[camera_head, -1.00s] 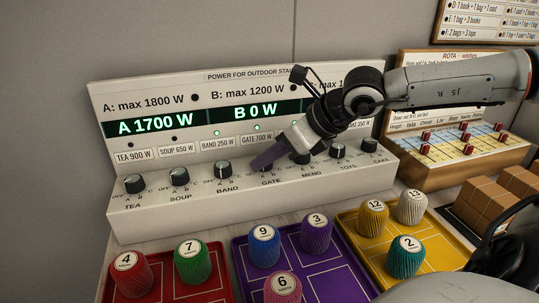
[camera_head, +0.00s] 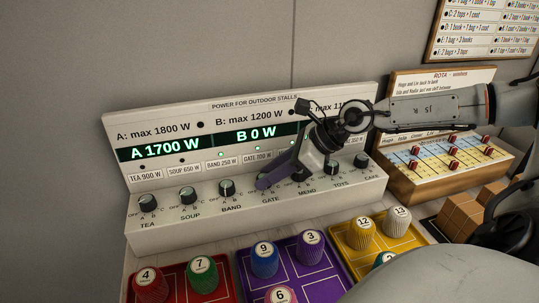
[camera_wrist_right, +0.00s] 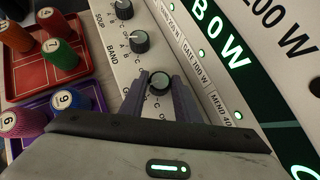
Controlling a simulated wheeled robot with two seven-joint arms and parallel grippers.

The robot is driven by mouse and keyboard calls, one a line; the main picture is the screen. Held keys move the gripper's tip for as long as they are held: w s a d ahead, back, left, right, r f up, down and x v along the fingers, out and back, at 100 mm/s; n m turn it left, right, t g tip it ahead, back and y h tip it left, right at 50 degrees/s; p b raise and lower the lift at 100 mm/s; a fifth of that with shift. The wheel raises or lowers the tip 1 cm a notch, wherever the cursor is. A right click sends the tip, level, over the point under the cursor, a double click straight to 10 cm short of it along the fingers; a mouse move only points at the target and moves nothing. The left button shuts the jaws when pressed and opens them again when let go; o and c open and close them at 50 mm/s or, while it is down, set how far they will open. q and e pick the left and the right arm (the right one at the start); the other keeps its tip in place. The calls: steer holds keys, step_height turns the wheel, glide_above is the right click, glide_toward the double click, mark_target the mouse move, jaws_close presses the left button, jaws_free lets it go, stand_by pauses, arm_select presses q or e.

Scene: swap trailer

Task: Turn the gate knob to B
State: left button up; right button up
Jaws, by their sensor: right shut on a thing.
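The power panel (camera_head: 190,228) stands against the wall with a row of dark knobs along its sloped front. My right gripper (camera_head: 270,178) reaches down to the gate knob, and its purple fingers hide that knob in the head view. In the right wrist view the gate knob (camera_wrist_right: 159,82) sits between the two fingers of the right gripper (camera_wrist_right: 159,90), which is shut on it. I cannot tell clearly which letter its pointer faces. The display (camera_head: 215,143) reads A 1700 W and B 0 W. My left gripper is not in view.
The band knob (camera_head: 227,188) is close on the left of the gripper. Red (camera_head: 183,283), purple (camera_head: 322,277) and yellow (camera_head: 373,258) trays with numbered spools stand in front of the panel. A rota board (camera_head: 440,180) and brown boxes (camera_head: 463,213) are at the right.

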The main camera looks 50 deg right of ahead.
steer(key=shift+w+r+n+y, duration=0.1)
steer(key=shift+r+n+y, duration=0.05)
steer(key=shift+n+y, duration=0.15)
steer(key=shift+d+f+n+g+y, duration=0.1)
steer(key=shift+f+n+g+y, duration=0.1)
steer(key=shift+n+g+y, duration=0.3)
steer(key=shift+w+n+g+b, duration=0.1)
steer(key=shift+n+g+b, duration=0.2)
steer(key=shift+n+b, duration=0.4)
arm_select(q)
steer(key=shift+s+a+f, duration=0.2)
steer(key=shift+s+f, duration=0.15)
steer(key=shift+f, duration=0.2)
arm_select(e)
steer(key=shift+d+n+y, duration=0.1)
steer(key=shift+n+y, duration=0.2)
steer(key=shift+n, duration=0.1)
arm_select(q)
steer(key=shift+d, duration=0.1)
arm_select(e)
steer(key=shift+g, duration=0.3)
steer(key=o, duration=1)
steer(key=shift+o, duration=0.2)
